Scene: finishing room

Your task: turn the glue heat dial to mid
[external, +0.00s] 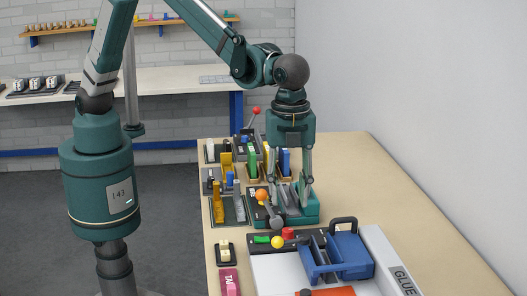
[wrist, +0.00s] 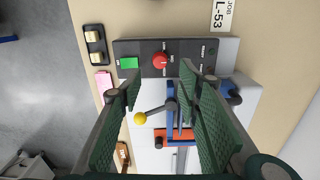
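The glue station is a pale box with a GLUE label (external: 402,278). Its dark control panel shows in the wrist view (wrist: 185,47). A round red dial (wrist: 160,60) sits on that panel, with small pale marks around it; it also shows in the external view (external: 288,233). I cannot read the dial's setting. My gripper (external: 290,196) points down with its fingers apart and empty. In the wrist view the open fingers (wrist: 158,84) frame the area just below the dial, and the dial is in plain sight, apart from them.
A green rectangle (wrist: 129,63) is beside the dial. A yellow-ball lever (wrist: 140,118) and a blue clamp frame (external: 345,255) stand close by. A teal device with an orange ball (external: 261,195) is near my gripper. The table's right side (external: 385,190) is clear.

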